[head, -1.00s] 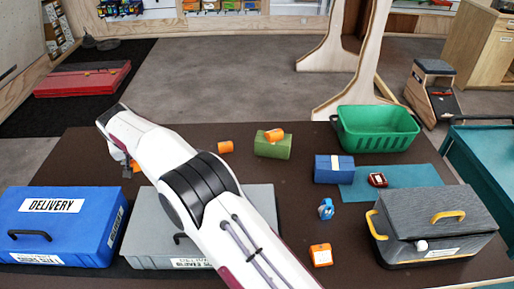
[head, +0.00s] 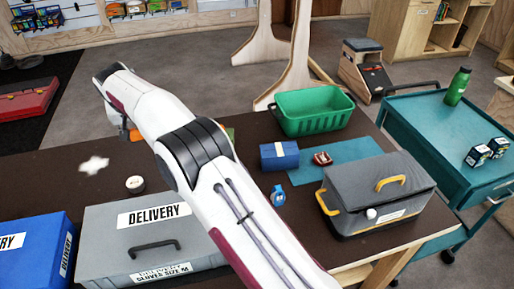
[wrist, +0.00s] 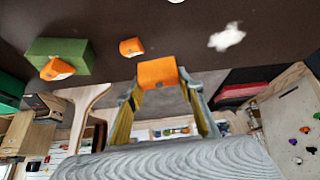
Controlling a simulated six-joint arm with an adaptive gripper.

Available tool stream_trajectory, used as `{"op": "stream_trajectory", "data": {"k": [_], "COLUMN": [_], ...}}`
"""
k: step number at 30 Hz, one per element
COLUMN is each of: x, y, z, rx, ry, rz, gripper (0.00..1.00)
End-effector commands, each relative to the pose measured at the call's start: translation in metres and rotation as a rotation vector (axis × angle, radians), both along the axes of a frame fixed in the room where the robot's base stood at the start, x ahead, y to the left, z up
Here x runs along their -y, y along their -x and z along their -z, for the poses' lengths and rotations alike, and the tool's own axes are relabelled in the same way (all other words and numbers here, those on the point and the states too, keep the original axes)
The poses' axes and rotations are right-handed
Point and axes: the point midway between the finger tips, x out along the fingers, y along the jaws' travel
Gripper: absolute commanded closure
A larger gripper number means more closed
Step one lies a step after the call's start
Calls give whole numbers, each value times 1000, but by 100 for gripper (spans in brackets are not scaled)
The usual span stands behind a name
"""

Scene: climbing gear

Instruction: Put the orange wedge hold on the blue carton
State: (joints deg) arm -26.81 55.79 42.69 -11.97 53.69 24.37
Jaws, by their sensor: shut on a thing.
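My gripper (wrist: 160,86) is shut on the orange wedge hold (wrist: 157,72), which sits between the fingertips in the wrist view. In the head view the gripper is mostly hidden behind my arm at the left; a bit of the orange hold (head: 136,135) shows there, over the dark table. The blue carton (head: 279,155) stands on the table right of my arm, beside the teal mat, well apart from the gripper. It cannot be made out in the wrist view.
A green block (wrist: 72,54) with an orange hold (wrist: 57,69) on it, another orange hold (wrist: 131,47) and a white patch (head: 94,165) are on the table. A green basket (head: 313,110), red item (head: 322,158), blue device (head: 278,196) and grey toolbox (head: 378,190) surround the carton.

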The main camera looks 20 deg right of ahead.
Motion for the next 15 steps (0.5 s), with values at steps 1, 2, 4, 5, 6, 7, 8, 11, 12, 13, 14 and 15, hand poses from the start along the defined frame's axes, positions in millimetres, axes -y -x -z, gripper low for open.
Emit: {"op": "stream_trajectory", "data": {"k": [1, 2, 4, 5, 6, 7, 8, 11, 12, 13, 14, 15], "x": [19, 29, 52, 62, 75, 85, 95, 129, 142, 152, 163, 176], "y": [-5, -8, -13, -15, -17, -18, -19, -23, -23, -24, -24, -24], "z": [-5, -8, -12, -15, -17, -19, -21, -27, -29, -31, -33, -35], "rx": [1, 1, 0, 1, 1, 0, 0, 0, 0, 2, 1, 1], "ry": [-1, -1, -1, 0, 0, 1, 0, 1, 0, 0, 0, 0], "rz": [23, 35, 63, 75, 91, 103, 114, 154, 170, 181, 194, 209], "gripper": [85, 85, 85, 85, 85, 85, 85, 85, 85, 85, 85, 85]}}
